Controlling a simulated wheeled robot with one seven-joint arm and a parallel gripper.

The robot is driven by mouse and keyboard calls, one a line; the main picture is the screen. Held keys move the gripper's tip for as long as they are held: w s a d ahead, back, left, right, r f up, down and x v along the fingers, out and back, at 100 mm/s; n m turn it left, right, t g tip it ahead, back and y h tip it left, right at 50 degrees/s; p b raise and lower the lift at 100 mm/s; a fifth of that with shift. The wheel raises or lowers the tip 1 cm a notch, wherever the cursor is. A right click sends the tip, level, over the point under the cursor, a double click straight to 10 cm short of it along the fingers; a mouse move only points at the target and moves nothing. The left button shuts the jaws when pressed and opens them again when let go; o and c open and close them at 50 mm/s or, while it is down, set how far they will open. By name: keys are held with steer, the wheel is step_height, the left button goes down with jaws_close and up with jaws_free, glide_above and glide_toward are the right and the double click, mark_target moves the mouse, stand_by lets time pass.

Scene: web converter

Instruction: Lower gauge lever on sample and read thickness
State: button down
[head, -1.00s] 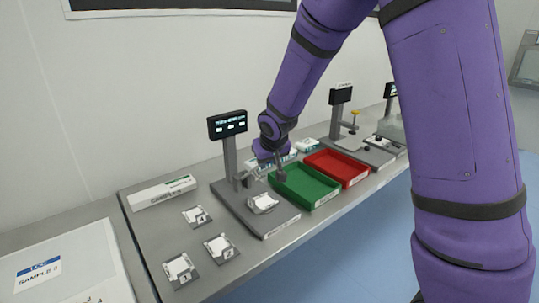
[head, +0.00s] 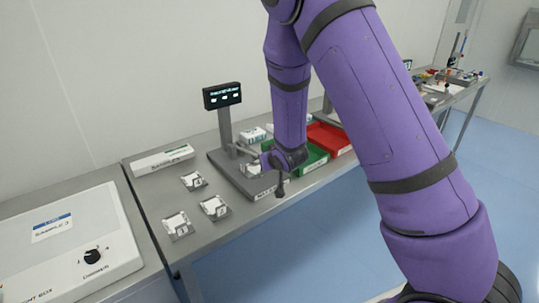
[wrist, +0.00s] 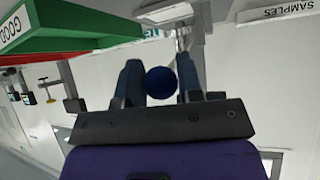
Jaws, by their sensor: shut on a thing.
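The gauge stands on a grey base plate (head: 226,170) on the bench, with an upright post and a lit dark display (head: 222,96); its text is too small to read. A pale sample (head: 250,169) lies on the base, partly hidden by my arm. In the wrist view, my gripper (wrist: 160,82) is shut on a round dark blue knob (wrist: 161,83), with one finger on each side. The knob appears to be the lever's end; the lever itself is mostly hidden. The gauge post (wrist: 193,45) shows just beyond. In the head view, my gripper is beside the gauge base.
Green (head: 314,160) and red (head: 328,138) trays stand right of the gauge, partly behind my arm. Several labelled samples (head: 214,207) lie on the bench at front left. A white samples box (head: 162,160) lies behind them. A light box (head: 110,225) stands at the left.

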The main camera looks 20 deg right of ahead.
steer(key=shift+s+f, duration=0.2)
steer(key=shift+f, duration=1.3)
steer(key=c, duration=0.8)
jaws_free()
steer(key=v, duration=1)
steer(key=shift+s+r, duration=0.25)
